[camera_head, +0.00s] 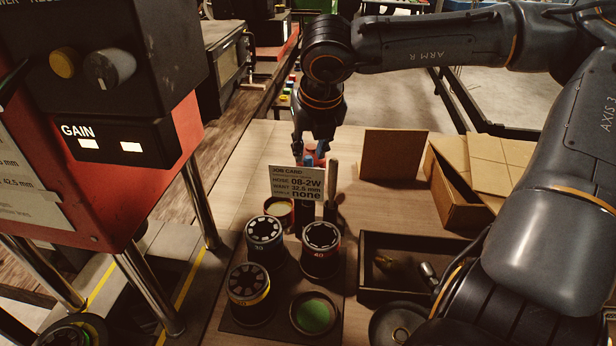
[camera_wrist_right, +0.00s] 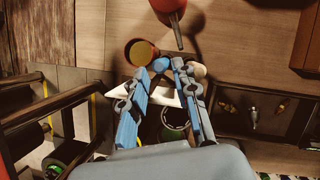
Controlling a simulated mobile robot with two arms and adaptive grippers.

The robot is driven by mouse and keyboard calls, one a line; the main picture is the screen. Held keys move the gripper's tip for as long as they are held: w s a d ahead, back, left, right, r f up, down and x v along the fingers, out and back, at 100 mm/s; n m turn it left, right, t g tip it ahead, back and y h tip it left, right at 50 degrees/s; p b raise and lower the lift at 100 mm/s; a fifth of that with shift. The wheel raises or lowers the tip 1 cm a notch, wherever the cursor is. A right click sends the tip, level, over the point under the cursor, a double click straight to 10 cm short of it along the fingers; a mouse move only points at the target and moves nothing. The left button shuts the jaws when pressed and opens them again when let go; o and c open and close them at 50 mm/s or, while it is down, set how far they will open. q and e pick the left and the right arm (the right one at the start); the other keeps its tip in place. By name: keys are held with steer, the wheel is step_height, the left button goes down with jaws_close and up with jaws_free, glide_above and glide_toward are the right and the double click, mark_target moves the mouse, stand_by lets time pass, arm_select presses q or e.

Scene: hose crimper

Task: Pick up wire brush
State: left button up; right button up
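The wire brush (camera_head: 332,184) appears to be the upright thing with a light wooden handle, just right of the job card (camera_head: 296,184) in the head view. Its lower end is dark. My right gripper (camera_head: 309,158) points down behind the job card, just left of and beyond the handle. In the right wrist view the blue fingers (camera_wrist_right: 169,65) have a gap between them and nothing clearly held. A pale rounded thing (camera_wrist_right: 197,70) beside the right fingertip may be the handle's end; I cannot tell. My left gripper is not in view.
Several black die sets, one of them here (camera_head: 321,248), stand in front of the card. A cup with yellow contents (camera_head: 279,210) stands left. A dark tray (camera_head: 408,240) with fittings and a cardboard box (camera_head: 455,200) lie right. A red can (camera_wrist_right: 168,5) with a spout is near the gripper.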

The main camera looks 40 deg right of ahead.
mark_target(309, 161)
steer(key=shift+w+f, duration=0.1)
steer(key=shift+f, duration=0.35)
steer(key=p+x, duration=0.1)
steer(key=x, duration=0.1)
steer(key=p+x, duration=0.1)
steer(key=x, duration=0.1)
steer(key=shift+s+f, duration=0.1)
steer(key=shift+s, duration=0.15)
steer(key=shift+w+f, duration=0.2)
steer(key=shift+f, duration=0.2)
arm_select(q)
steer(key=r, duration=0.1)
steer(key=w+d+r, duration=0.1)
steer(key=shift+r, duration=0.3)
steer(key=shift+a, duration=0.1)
arm_select(e)
jaws_close()
